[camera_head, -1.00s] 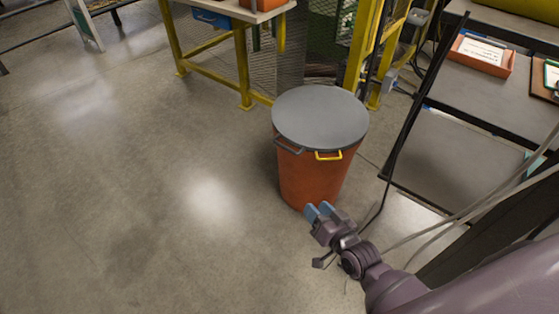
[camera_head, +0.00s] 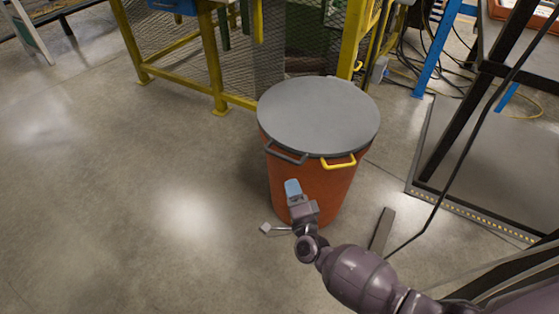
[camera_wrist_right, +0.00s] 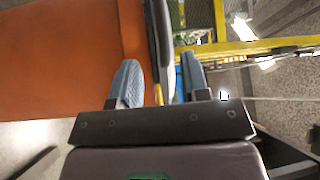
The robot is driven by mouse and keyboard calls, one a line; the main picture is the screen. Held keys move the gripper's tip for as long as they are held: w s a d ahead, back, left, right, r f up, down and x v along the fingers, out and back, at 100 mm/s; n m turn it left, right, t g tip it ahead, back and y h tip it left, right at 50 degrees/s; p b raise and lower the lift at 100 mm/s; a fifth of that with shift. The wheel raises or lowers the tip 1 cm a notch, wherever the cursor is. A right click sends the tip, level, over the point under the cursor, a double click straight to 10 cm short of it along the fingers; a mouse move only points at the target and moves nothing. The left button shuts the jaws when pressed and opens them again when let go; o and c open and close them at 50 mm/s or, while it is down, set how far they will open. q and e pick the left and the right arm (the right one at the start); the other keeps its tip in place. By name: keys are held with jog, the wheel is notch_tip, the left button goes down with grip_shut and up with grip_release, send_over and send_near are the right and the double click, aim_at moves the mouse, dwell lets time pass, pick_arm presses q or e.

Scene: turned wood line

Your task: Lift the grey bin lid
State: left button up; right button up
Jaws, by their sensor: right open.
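The round grey lid (camera_head: 318,113) lies flat on an orange bin (camera_head: 332,190). A grey handle (camera_head: 286,155) and a yellow handle (camera_head: 339,163) stick out at its near edge. My right gripper (camera_head: 293,187) is in front of the bin, below and near the grey handle in the picture. In the right wrist view my right gripper (camera_wrist_right: 160,64) is open, with its blue-grey fingers apart and nothing clasped. The lid's edge (camera_wrist_right: 158,35) and a bit of yellow show between the fingers, and the bin's wall (camera_wrist_right: 60,60) fills the left. My left gripper is out of view.
A yellow-framed mesh guard (camera_head: 215,70) stands behind the bin. A dark-framed bench (camera_head: 430,150) is at the right, with a thin black cable (camera_head: 465,150) in front of it. The floor (camera_head: 110,200) to the left is clear.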

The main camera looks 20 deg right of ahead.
aim_at(283, 159)
jog(key=shift+w+d+r+b, duration=0.2)
jog(key=shift+w+r+b, duration=0.05)
jog(key=shift+w, duration=1.5)
jog(key=shift+w+d+r+b, duration=0.25)
jog(key=shift+w+r+b, duration=0.05)
jog(key=shift+w, duration=1.45)
jog(key=shift+w+d+r+b, duration=0.2)
jog(key=shift+w+r+b, duration=0.05)
jog(key=shift+w, duration=1.5)
grip_shut()
